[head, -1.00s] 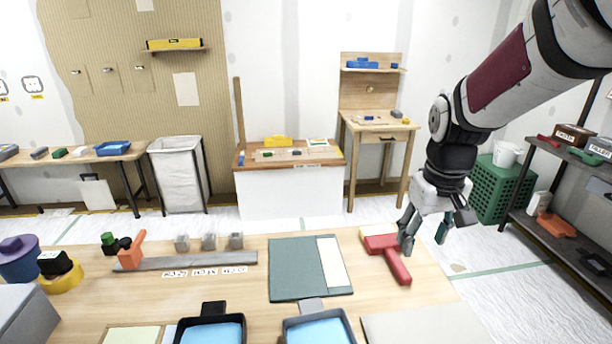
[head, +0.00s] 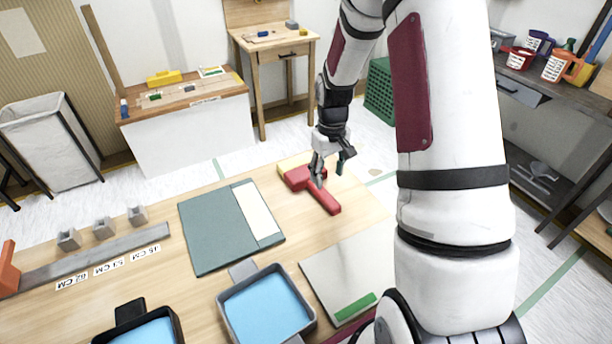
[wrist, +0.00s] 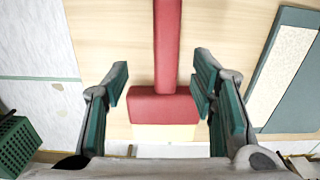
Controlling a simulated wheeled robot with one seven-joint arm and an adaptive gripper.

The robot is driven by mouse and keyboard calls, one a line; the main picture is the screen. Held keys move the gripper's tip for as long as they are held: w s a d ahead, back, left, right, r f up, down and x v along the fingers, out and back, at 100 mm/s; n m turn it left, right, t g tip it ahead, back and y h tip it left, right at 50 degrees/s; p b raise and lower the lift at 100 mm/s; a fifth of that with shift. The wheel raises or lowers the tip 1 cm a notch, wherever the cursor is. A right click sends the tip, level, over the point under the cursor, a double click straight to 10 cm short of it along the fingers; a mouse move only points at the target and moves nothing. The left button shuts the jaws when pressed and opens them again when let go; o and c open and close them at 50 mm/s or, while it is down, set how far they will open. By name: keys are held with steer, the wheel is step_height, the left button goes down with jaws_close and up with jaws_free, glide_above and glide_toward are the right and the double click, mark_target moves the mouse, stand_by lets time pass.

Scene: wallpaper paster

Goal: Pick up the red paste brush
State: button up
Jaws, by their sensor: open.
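The red paste brush (head: 318,195) lies on the wooden table near its far right edge, its handle pointing toward the front right and its pale bristles at the far side. My gripper (head: 332,170) is above the head end of the brush, fingers pointing down. In the wrist view the red brush (wrist: 168,50) runs between the two open fingers of my gripper (wrist: 160,88), with its wide head below them in the picture. The right finger is close to the brush; the left has a wider gap. Whether the fingers reach down beside it I cannot tell.
A green cutting mat (head: 205,235) with a cream strip lies left of the brush. Two trays of blue paste (head: 265,305) stand at the front. A pale board (head: 345,275) lies in front of the brush. A grey shelf (head: 560,115) stands at the right.

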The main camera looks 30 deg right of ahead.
mark_target(324, 193)
step_height(324, 193, down, 3)
steer(key=shift+r, duration=0.15)
steer(key=shift+a+f, duration=0.2)
steer(key=shift+f, duration=1.15)
steer(key=shift+a+f, duration=0.2)
steer(key=shift+f, duration=1.1)
steer(key=shift+c, duration=0.6)
jaws_close()
